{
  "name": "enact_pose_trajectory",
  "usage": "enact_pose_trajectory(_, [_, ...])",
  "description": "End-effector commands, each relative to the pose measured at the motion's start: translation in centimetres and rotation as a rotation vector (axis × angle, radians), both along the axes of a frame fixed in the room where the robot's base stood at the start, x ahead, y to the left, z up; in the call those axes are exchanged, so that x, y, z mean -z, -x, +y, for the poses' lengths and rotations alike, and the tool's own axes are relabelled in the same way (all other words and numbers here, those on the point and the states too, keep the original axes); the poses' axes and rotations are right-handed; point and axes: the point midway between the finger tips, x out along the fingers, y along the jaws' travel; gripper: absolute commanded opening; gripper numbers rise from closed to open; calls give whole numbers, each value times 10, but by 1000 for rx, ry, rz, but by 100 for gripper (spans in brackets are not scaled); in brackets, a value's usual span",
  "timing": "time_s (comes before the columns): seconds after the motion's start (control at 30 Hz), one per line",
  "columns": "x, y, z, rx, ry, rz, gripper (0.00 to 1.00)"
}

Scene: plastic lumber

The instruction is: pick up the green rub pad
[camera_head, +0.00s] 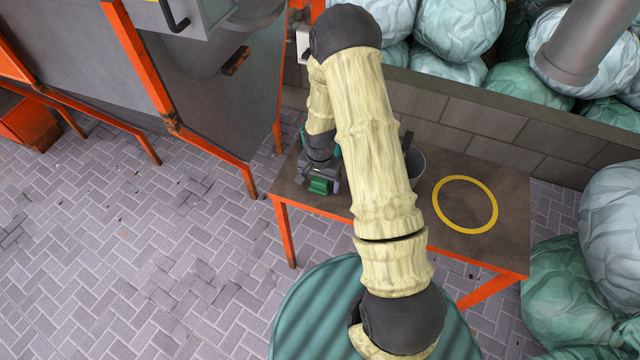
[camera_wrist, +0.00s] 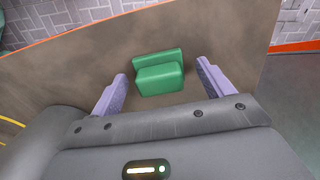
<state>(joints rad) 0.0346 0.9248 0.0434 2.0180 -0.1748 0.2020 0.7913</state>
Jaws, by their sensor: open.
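The green rub pad (camera_head: 320,187) lies on the brown table (camera_head: 475,170), near its left front corner. In the wrist view the pad (camera_wrist: 160,74) shows as a green block with a raised back part, lying between and just beyond my fingertips. My gripper (camera_wrist: 163,80) is open, with one purple-grey finger to each side of the pad and visible gaps between. In the head view my gripper (camera_head: 322,180) is over the pad at the table's left end, partly hidden by my arm.
A yellow ring marking (camera_head: 465,204) is on the table's right part. A grey bucket (camera_head: 416,166) stands behind my arm, mostly hidden. A grey machine with orange legs (camera_head: 210,95) is at left. A low block wall (camera_head: 480,120) with wrapped bales runs behind the table.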

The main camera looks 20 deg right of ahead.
Motion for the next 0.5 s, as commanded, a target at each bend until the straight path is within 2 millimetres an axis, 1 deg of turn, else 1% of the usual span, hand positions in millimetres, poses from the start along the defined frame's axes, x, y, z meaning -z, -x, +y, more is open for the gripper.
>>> enact_pose_trajectory(0.03, [0,0,0,0,0,0,80])
enact_pose_trajectory(0.17, [0,0,0,0,0,0,54])
enact_pose_trajectory(0.2, [0,0,0,0,0,0,47])
enact_pose_trajectory(0.27, [0,0,0,0,0,0,35])
enact_pose_trajectory(0.3, [0,0,0,0,0,0,32])
enact_pose_trajectory(0.5, [0,0,0,0,0,0,31])
